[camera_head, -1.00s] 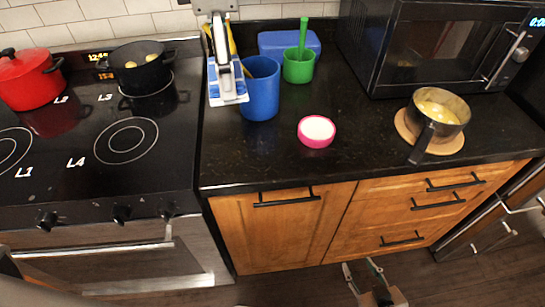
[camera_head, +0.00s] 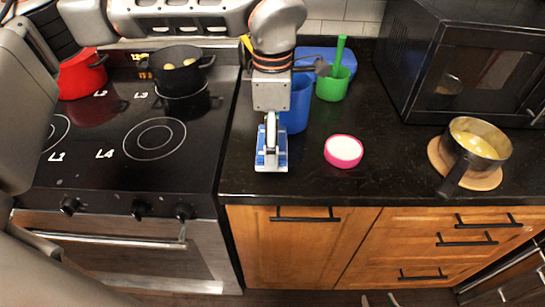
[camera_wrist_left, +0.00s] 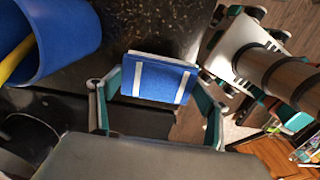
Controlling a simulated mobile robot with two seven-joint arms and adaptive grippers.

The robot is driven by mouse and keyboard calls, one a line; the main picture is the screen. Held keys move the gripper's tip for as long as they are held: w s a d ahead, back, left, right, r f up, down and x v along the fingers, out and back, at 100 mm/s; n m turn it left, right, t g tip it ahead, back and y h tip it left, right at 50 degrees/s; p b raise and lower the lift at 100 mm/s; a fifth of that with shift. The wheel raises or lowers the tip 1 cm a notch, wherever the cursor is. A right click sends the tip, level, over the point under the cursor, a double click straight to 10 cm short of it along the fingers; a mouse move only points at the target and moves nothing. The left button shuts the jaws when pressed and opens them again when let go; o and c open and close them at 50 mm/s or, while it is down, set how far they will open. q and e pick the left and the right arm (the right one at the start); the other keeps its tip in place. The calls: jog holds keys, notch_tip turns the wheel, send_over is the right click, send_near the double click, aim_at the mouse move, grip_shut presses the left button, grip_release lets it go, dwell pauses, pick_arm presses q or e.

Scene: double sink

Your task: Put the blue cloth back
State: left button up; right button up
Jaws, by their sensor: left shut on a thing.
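The blue cloth (camera_head: 271,160), with white bands, hangs in my left gripper (camera_head: 270,146) in front of the blue cup, above the counter strip by the stove. In the left wrist view the cloth (camera_wrist_left: 160,80) is a flat folded piece between the two teal-padded fingers, which are shut on it. I cannot tell how high it is above the counter. My right gripper (camera_head: 379,299) shows only its fingertips at the bottom edge, apart and empty, low in front of the drawers. It also shows in the left wrist view (camera_wrist_left: 262,68).
The blue cup (camera_head: 298,108) stands behind the cloth, with a green cup (camera_head: 333,85) and a blue box (camera_head: 318,57) beyond. A pink dish (camera_head: 343,151) is to the right. A saucepan (camera_head: 478,140) rests on a trivet. The front counter strip is clear.

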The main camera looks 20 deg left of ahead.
pick_arm(q)
jog(key=shift+f, duration=2.85)
jog(key=shift+f, duration=0.15)
jog(key=o, duration=1.1)
jog(key=shift+c, duration=0.2)
notch_tip(320, 180, up, 12)
jog(key=shift+r, duration=0.2)
jog(key=shift+s+f, duration=0.1)
